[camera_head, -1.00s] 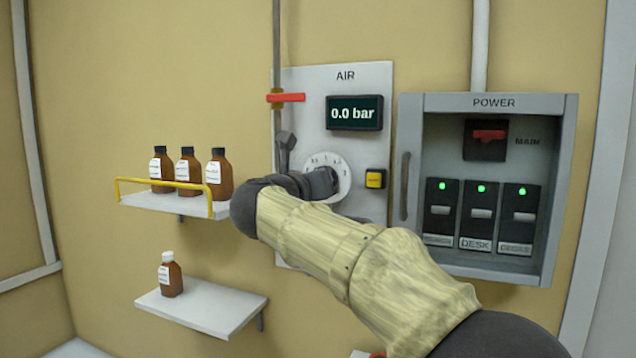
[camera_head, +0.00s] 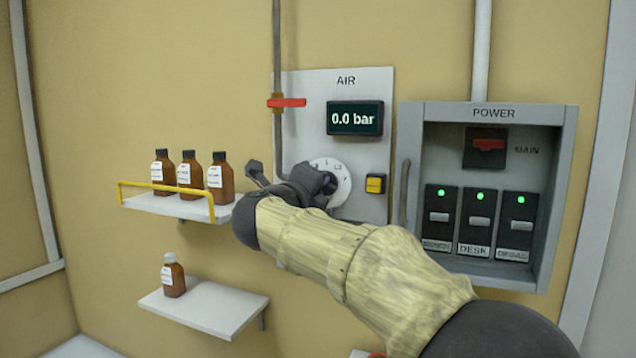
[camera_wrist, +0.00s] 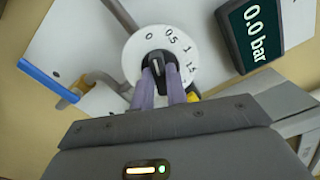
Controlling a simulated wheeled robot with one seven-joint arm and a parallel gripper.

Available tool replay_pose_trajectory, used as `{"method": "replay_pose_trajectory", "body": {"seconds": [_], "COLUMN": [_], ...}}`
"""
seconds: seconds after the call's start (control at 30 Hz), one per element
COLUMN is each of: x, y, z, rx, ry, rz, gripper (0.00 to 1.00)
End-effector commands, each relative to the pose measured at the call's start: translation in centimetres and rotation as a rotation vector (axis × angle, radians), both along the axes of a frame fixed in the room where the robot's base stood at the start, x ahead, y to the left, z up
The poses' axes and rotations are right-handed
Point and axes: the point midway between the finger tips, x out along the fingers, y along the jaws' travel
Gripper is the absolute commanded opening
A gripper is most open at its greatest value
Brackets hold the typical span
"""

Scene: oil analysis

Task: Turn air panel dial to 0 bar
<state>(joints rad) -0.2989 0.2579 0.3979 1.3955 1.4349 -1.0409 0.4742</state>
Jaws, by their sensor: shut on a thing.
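The air panel (camera_head: 355,80) is on the wall, and its display (camera_head: 354,118) reads 0.0 bar; the display (camera_wrist: 255,30) also shows in the wrist view. Below it is the white round dial (camera_head: 341,188) with a black knob. In the wrist view the dial's scale (camera_wrist: 186,70) shows 0, 0.5, 1 and further marks. My gripper (camera_wrist: 163,82) is shut on the black knob (camera_wrist: 157,60), one finger on each side. The white pointer is toward the 0 side, but its exact mark is hard to tell. In the head view my gripper (camera_head: 318,182) partly covers the dial.
A yellow button (camera_head: 375,184) is right of the dial, and a red valve handle (camera_head: 287,102) is above left. The power cabinet (camera_head: 490,112) stands right. Bottles (camera_head: 189,173) are on a railed shelf (camera_head: 140,205) close left of my arm; a lower shelf (camera_head: 220,309) is beneath.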

Motion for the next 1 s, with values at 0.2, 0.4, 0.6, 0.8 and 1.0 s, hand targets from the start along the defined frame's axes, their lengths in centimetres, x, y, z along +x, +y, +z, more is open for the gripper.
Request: {"method": "replay_pose_trajectory", "body": {"seconds": [0.2, 0.4, 0.6, 0.8, 1.0], "x": [0.01, 0.01, 0.01, 0.01, 0.01], "y": [0.03, 0.03, 0.03, 0.03, 0.02], "z": [-0.02, -0.06, -0.08, -0.07, -0.05], "rx": [-0.067, -0.084, -0.083, -0.082, -0.083], "ry": [0.025, 0.032, 0.031, 0.031, 0.03], "rz": [0.0, 0.0, 0.0, 0.0, 0.0], "gripper": [0.0, 0.0, 0.0, 0.36, 0.36]}}
